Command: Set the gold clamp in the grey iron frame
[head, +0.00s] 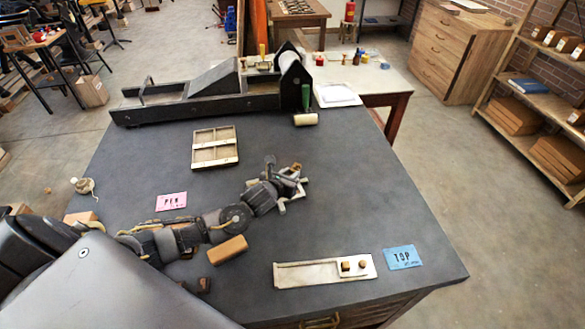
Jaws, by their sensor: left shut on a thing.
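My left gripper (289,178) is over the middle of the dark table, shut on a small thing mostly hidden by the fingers. Pale grey edges (282,209) show beside and below the fingers; I cannot tell whether they belong to the held thing or to something under it. A flat pale frame with several compartments (204,157) lies farther back, left of the gripper and apart from it. I cannot tell whether it is the grey iron frame. No gold clamp can be picked out for certain. My right gripper is not in view.
A long black press (160,114) stands along the back edge. A pale tray (305,277) with two small blocks lies at the front, beside a blue TOP card (402,257). A pink PEN card (171,201) and a tan block (228,249) lie near my left arm. The right side is clear.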

